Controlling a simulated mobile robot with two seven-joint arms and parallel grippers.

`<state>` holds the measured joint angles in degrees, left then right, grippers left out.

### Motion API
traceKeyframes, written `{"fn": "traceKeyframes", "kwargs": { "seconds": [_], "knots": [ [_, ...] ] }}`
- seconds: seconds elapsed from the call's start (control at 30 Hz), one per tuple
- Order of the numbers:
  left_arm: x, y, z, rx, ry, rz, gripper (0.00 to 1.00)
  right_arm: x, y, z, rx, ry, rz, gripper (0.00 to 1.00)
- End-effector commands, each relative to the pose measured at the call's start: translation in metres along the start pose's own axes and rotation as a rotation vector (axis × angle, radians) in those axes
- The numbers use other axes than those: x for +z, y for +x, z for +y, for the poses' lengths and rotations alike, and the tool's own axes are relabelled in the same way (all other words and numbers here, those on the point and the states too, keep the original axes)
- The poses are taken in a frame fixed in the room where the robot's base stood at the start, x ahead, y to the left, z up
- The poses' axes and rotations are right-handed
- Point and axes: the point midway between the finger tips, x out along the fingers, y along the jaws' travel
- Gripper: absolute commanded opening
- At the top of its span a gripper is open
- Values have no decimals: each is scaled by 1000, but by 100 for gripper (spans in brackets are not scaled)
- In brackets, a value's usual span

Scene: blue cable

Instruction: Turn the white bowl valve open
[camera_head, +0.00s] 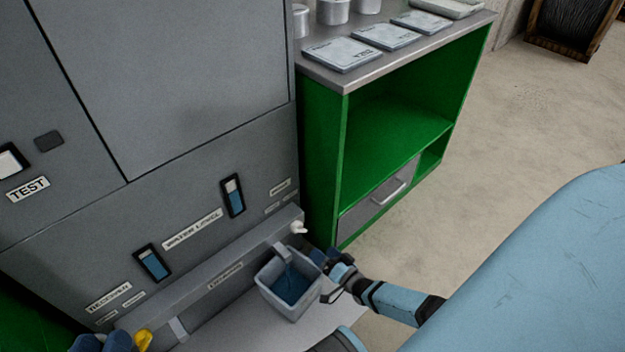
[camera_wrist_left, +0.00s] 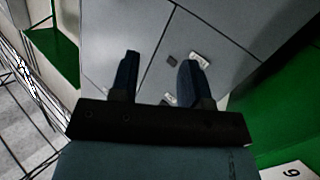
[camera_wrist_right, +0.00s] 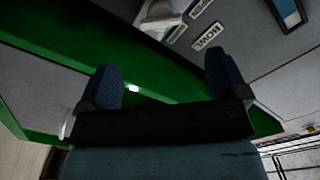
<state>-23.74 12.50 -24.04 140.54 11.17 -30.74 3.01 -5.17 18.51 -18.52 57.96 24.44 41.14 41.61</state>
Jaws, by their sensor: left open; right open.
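The white valve (camera_head: 298,227) sticks out at the right end of the grey machine's lower ledge. In the right wrist view the white valve (camera_wrist_right: 160,17) is at the top, near a label reading BOWL, partly cut by the frame edge. My right gripper (camera_head: 328,258) is open, just below and right of the valve and beside the basin; no contact shows. Its open fingers (camera_wrist_right: 165,80) are empty, with the valve beyond them. My left gripper (camera_head: 103,343) is open at the bottom left edge, next to a yellow knob (camera_head: 142,340). Its fingers (camera_wrist_left: 158,78) look empty.
A grey square basin (camera_head: 268,281) with blue water sits under a spout (camera_head: 282,251), close to my right gripper. A green cabinet (camera_head: 322,165) with a grey top stands right of the machine. Open floor (camera_head: 540,120) lies at right.

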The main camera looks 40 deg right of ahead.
Motion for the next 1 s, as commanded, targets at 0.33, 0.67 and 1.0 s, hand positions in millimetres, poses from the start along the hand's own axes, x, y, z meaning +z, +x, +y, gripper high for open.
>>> {"fn": "traceKeyframes", "kwargs": {
  "seconds": [0.33,0.67,1.0],
  "knots": [
    [-15,-2,2,-6,-3,57,43,0,-26,0,-1,0,1,92],
    [-15,-2,1,-4,6,54,43,0,-25,0,-1,-1,0,92],
    [-17,-2,2,-2,6,57,43,0,-26,0,-1,-1,0,92]
  ]
}}
